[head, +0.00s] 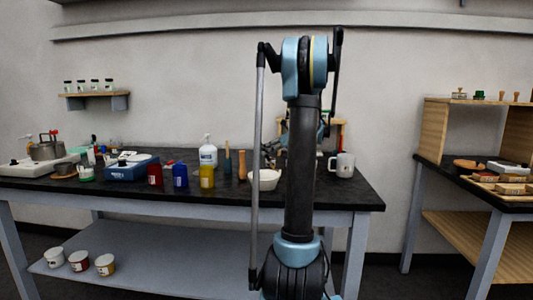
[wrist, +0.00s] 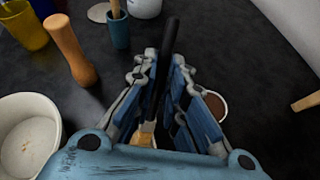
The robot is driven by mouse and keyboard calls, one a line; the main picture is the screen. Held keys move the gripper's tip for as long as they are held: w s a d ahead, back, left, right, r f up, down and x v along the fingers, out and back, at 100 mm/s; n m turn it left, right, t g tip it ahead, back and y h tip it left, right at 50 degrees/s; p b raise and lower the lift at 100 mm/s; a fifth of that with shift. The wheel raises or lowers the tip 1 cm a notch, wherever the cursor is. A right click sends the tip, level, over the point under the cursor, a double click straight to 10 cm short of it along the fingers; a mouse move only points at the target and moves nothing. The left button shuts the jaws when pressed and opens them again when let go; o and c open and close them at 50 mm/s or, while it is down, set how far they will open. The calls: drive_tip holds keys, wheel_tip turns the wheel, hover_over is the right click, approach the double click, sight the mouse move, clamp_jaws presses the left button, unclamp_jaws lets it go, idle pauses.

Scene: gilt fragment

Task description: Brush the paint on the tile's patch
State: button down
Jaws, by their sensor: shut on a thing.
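My gripper (wrist: 165,60) is shut on a brush (wrist: 171,40) in the wrist view. The brush has a dark handle running up between the blue fingers, and a tan end (wrist: 146,136) shows low between them, close to the wrist. Part of the brush is hidden by the fingers. The gripper is over the dark table top, between a white bowl and a round brown-filled vessel (wrist: 216,104). In the head view my arm hides most of the gripper. I cannot make out the tile or its patch in either view.
A white bowl (wrist: 24,128), a wooden pestle-like piece (wrist: 70,45) and a teal cup (wrist: 119,32) stand left of the gripper. In the head view a white mug (head: 345,168) stands at the table's right end. Paint bottles (head: 180,176) stand further left.

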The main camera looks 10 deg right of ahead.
drive_tip(key=shift+s+a+f, duration=0.1)
drive_tip(key=shift+s+a, duration=0.1)
drive_tip(key=shift+s, duration=0.35)
drive_tip(key=shift+s+a, duration=0.15)
drive_tip(key=shift+s, duration=0.35)
idle(0.9)
wheel_tip(320, 180, up, 6)
idle(0.8)
